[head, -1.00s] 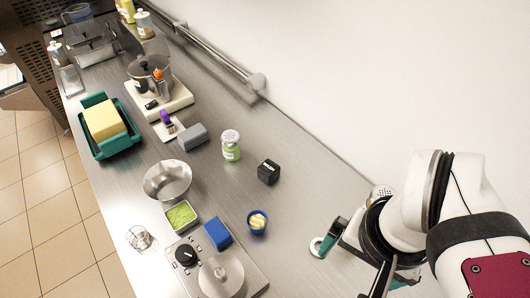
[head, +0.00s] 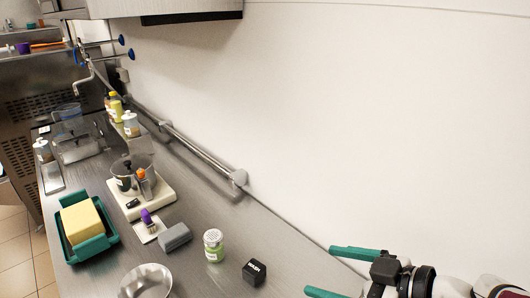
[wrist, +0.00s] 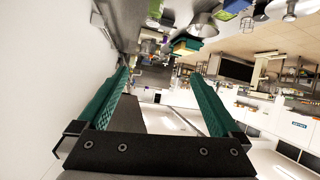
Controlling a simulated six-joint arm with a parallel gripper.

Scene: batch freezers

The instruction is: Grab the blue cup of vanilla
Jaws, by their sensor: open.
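The blue cup of vanilla is not in the head view now; the part of the counter where it stood lies below the picture's lower edge. In the wrist view a small blue patch (wrist: 247,23) shows at the top, too small to tell what it is. My gripper (head: 323,271) is at the lower right of the head view, its two teal fingers apart and pointing left. In the wrist view my gripper (wrist: 160,76) has nothing between its fingers; the room appears upside down behind them.
A black box (head: 255,272) and a green-labelled shaker (head: 214,246) stand left of my gripper. A metal bowl (head: 147,283) is cut off at the bottom. A scale (head: 141,197) and a teal tray (head: 113,236) are farther left. A rail (head: 195,146) runs along the wall.

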